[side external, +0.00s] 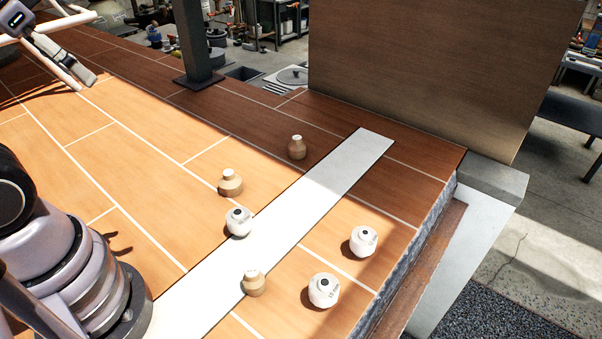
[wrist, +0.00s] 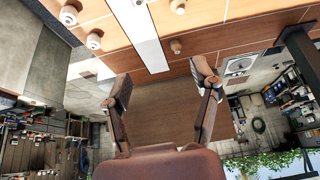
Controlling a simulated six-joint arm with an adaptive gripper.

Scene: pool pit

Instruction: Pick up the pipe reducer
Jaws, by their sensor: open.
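Three tan stepped pieces, each with a wide body and a narrower neck, look like pipe reducers. One stands at the back near the white strip (side external: 297,147), one left of the strip (side external: 230,183), and one at the front on the strip's edge (side external: 254,283). I cannot tell which one is meant. Two tan pieces also show in the wrist view, one below (wrist: 176,47) and one at the top edge (wrist: 178,6). My gripper (side external: 78,80) is at the upper left, above the tiles and well away from them. Its fingers are spread and empty in the wrist view (wrist: 160,78).
Three white rounded pieces with dark tops stand nearby: one left of the strip (side external: 239,221) and two to its right (side external: 363,240), (side external: 323,290). A dark post (side external: 194,40) stands at the back left, a brown panel (side external: 430,65) at the back. The left tiles are clear.

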